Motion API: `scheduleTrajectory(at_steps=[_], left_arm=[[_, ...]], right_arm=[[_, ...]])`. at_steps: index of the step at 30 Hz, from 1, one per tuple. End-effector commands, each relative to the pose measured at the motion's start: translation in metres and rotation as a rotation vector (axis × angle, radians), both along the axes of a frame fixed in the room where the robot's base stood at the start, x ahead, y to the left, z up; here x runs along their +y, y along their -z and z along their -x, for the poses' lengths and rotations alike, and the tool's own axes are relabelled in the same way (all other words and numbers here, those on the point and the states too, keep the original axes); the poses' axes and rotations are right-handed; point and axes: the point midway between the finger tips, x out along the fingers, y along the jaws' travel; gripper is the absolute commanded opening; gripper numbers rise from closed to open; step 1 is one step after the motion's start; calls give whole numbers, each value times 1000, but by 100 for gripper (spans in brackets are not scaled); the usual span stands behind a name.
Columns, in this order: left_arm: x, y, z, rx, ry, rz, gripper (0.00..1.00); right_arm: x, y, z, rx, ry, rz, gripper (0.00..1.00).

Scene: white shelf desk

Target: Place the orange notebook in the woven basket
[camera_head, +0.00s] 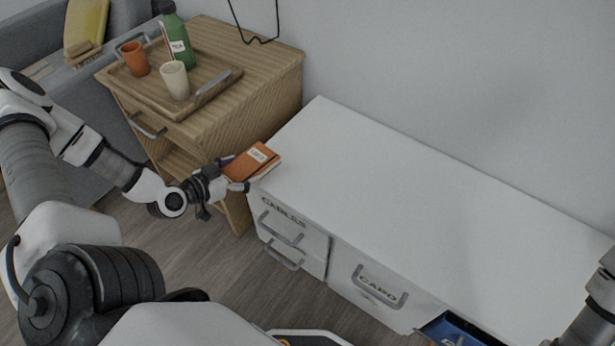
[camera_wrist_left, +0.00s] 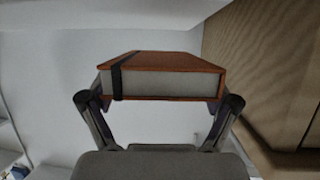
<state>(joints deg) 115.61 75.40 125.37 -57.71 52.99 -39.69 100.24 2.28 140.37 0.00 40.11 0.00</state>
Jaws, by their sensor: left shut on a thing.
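The orange notebook (camera_head: 253,160) has a white label on its cover and a dark elastic band. My left gripper (camera_head: 238,176) is shut on it and holds it at the left end of the white desk, by the side of the wooden cabinet. In the left wrist view the notebook (camera_wrist_left: 165,78) lies across between the two fingers (camera_wrist_left: 160,105), its pale page edge facing the camera. I cannot tell whether it touches the desk top. No woven basket shows in either view. My right gripper is not in view; only part of my right arm shows at the right edge.
The white desk top (camera_head: 420,200) is bare. Its front has drawers marked CABLES and CARD (camera_head: 380,285). A blue open container (camera_head: 455,330) shows at the bottom. The wooden cabinet (camera_head: 265,85) bears a tray (camera_head: 215,88) with a green bottle (camera_head: 176,40) and two cups.

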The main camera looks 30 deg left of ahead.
Motion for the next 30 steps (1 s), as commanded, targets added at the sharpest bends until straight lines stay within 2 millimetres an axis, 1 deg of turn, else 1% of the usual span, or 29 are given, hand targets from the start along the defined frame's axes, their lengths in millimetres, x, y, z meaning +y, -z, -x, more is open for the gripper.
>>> scheduleTrajectory(at_steps=[1, 10, 13, 16, 18, 22, 27, 30], left_arm=[[1, 9, 2, -1, -7, -1, 47], [1, 6, 1, -1, -4, 0, 47], [-4, 11, -6, -2, -1, 1, 47], [-17, 19, -23, -1, 4, -2, 47], [-28, 21, -38, -3, 6, -4, 47], [-48, 23, -65, -2, 6, -7, 47], [-71, 24, -98, -2, 2, -5, 47], [-79, 22, -110, -3, -1, -3, 47]], right_arm=[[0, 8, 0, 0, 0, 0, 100], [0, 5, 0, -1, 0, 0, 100], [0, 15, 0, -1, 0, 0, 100], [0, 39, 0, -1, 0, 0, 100], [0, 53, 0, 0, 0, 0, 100], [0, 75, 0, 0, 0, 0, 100], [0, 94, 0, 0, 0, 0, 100], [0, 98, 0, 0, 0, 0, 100]])
